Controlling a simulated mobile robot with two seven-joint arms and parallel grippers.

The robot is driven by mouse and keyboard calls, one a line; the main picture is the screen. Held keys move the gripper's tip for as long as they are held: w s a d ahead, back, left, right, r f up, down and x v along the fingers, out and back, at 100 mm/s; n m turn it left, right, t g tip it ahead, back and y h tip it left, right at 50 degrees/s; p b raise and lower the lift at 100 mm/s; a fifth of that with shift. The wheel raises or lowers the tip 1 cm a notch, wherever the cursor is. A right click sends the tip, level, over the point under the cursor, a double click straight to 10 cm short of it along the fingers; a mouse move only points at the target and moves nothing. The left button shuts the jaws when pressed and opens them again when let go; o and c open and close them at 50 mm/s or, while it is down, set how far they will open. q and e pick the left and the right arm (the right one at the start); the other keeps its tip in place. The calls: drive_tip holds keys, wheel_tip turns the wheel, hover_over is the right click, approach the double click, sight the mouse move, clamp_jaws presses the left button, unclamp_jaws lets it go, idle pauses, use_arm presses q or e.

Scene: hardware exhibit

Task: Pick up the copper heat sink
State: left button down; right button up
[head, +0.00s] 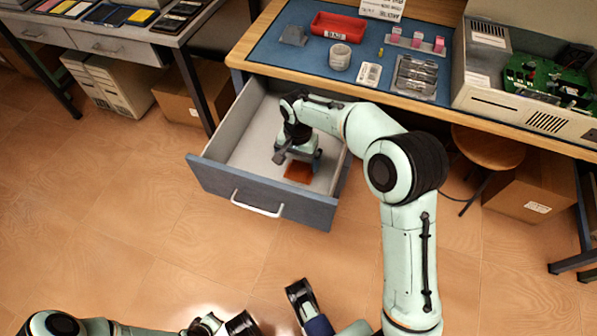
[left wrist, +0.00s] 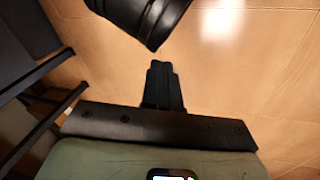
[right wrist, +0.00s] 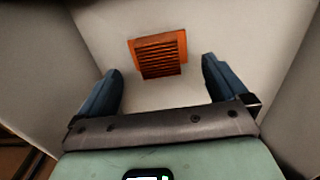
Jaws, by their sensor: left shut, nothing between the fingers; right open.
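The copper heat sink (head: 299,172) lies on the floor of the open drawer (head: 265,196), near its front right corner. It is a square orange-brown block with dark parallel fins, seen whole in the right wrist view (right wrist: 159,54). My right gripper (head: 298,155) is inside the drawer, above and just behind the heat sink. Its two fingers are spread wide in the right wrist view (right wrist: 160,85), with nothing between them, and the heat sink lies beyond them. My left gripper (left wrist: 163,75) is shut and empty, away from the drawer, over the wooden floor.
The drawer walls stand close around my right gripper. Above is the workbench with a blue mat (head: 290,53), a red bin (head: 338,27), a roll (head: 340,57) and a metal tray (head: 415,76). An opened computer case (head: 495,98) is at right. A stool (head: 487,147) stands below.

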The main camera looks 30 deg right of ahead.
sight(299, 168)
drive_tip(key=shift+f, duration=0.6)
drive_tip(key=f+b, duration=0.1)
drive_tip(key=f, duration=0.2)
drive_tip(key=shift+d+f+b, duration=0.2)
drive_tip(key=shift+f+b, duration=0.2)
drive_tip(key=shift+f, duration=0.15)
use_arm(q)
drive_tip(key=shift+w+a+f, duration=0.3)
drive_tip(key=shift+f, duration=0.25)
drive_tip(key=shift+w+a+f, duration=0.3)
drive_tip(key=shift+f, duration=0.25)
use_arm(e)
drive_tip(key=c, duration=0.5)
